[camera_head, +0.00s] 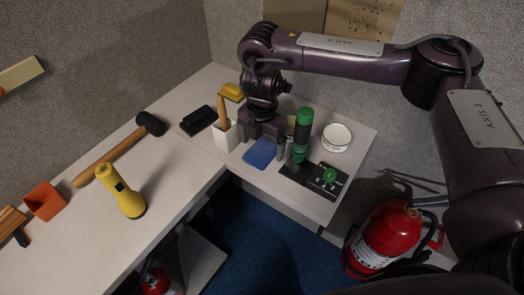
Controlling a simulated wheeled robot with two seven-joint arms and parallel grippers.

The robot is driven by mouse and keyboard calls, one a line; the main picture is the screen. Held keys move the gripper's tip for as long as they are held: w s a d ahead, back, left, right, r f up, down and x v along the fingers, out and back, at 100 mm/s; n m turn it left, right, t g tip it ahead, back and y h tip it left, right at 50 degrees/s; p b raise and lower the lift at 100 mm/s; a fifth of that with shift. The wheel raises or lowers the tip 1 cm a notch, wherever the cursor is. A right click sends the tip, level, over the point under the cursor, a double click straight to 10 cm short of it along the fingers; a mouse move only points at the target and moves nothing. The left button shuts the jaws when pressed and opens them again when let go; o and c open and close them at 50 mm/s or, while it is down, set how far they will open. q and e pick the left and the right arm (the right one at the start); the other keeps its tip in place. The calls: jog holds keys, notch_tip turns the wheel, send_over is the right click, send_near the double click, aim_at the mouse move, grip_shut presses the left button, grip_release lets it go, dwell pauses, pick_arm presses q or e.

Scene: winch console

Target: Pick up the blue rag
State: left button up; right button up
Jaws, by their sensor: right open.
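The blue rag (260,154) lies folded on the white worktop, near its front edge, left of the green-handled lever. My right gripper (264,136) reaches in from above and behind the rag, with its fingers pointing down. It is open and nothing shows between its fingers. The fingertips are very close to the rag's back edge; I cannot tell whether they touch it. My left gripper is not in view.
The green lever (301,135) and its black console (327,182) stand close right of the rag. A white holder (226,136) is close left. Also on the worktop are a white dish (337,137), a black brush (198,120), a mallet (150,124) and a yellow flashlight (120,190).

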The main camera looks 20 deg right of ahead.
aim_at(262, 149)
jog(key=shift+w+f, duration=0.15)
jog(key=shift+f, duration=0.65)
jog(key=shift+w+d+f, duration=0.1)
jog(key=shift+f, duration=0.15)
jog(key=shift+r, duration=0.1)
jog(key=c, duration=1)
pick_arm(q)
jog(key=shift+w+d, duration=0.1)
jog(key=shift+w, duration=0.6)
pick_arm(e)
jog(key=shift+c, duration=0.3)
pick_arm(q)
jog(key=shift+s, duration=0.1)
pick_arm(e)
jog(key=shift+r, duration=0.1)
